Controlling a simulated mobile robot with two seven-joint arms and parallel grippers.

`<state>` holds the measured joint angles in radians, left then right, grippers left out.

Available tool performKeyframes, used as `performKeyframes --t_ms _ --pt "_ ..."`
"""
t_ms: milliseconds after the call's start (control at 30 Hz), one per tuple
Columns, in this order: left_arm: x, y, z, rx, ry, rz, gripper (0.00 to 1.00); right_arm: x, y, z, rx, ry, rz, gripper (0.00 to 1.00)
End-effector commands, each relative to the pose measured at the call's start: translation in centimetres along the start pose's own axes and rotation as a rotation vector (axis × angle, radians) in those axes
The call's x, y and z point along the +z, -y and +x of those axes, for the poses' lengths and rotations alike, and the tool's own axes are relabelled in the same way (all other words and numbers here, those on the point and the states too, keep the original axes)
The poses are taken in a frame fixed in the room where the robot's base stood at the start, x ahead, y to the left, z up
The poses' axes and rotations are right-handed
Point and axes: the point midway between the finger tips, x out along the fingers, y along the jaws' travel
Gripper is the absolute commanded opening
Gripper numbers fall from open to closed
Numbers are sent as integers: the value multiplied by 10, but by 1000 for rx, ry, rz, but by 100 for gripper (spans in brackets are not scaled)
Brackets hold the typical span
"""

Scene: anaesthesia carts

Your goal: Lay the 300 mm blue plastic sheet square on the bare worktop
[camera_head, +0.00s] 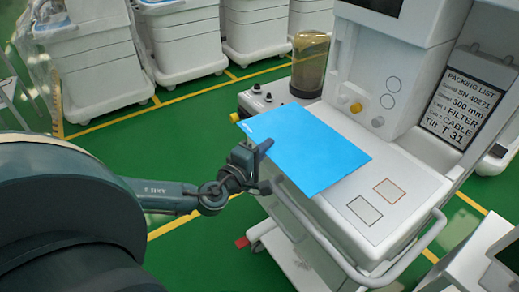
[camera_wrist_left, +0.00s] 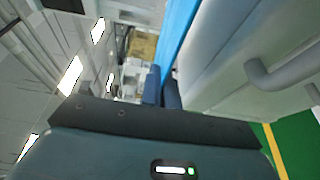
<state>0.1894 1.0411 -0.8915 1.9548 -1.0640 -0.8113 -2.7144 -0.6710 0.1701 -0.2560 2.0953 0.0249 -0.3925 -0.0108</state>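The blue plastic sheet (camera_head: 308,152) is a flat, bright blue square in the head view. It lies over the left part of the cart's white worktop (camera_head: 400,168), turned relative to it, and its left part sticks out past the worktop's edge. I cannot tell whether it touches the top. My left gripper (camera_head: 262,148) is shut on the sheet's left edge. In the left wrist view the sheet (camera_wrist_left: 178,38) shows nearly edge-on between the two dark fingers (camera_wrist_left: 163,90). My right gripper is not in view.
Two outlined squares, one grey (camera_head: 364,209) and one orange-brown (camera_head: 389,190), mark the worktop's front right. A glass canister (camera_head: 309,66) and a knob panel (camera_head: 262,99) stand behind. A handrail (camera_head: 410,255) rounds the front. A packing list (camera_head: 457,108) hangs at right.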

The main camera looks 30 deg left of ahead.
Motion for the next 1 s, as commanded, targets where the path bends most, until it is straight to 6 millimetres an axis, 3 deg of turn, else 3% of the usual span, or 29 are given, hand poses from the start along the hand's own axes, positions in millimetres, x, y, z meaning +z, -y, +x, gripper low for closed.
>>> performKeyframes --t_ms 200,600,800,1000 --pt "-21 11 2 20 -5 -3 0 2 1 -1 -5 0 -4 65" --pt "-21 8 1 22 -4 -5 0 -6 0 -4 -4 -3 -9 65" --pt "-21 32 2 21 -5 -5 0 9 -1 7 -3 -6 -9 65" --pt "-21 55 2 21 -4 -6 0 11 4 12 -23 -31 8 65"
